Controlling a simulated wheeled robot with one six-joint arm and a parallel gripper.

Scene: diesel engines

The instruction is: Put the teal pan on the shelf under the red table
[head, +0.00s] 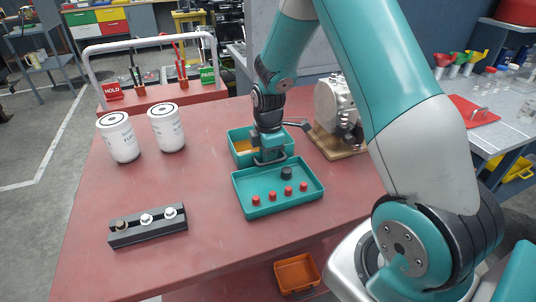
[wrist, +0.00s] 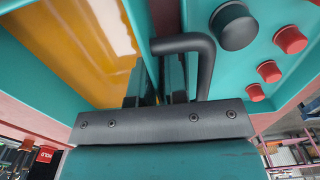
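Two teal containers stand on the red table (head: 200,215). The rear teal pan (head: 236,142) has an amber-yellow inside, also seen at upper left in the wrist view (wrist: 70,40). The front teal tray (head: 258,211) holds several red caps (head: 272,196) and a dark round knob (wrist: 233,25). My gripper (head: 268,157) points down where the two meet. In the wrist view its dark fingers (wrist: 160,85) sit close together beside a bent dark handle (wrist: 200,45). Which container the handle belongs to, and whether the fingers grip it, I cannot tell.
Two white filters (head: 120,140) stand at the table's left. A dark block with several fittings (head: 148,226) lies at front left. A metal pump (head: 334,103) on a wooden board stands behind right. An orange bin (head: 296,273) sits below the table's front edge, partly hidden.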

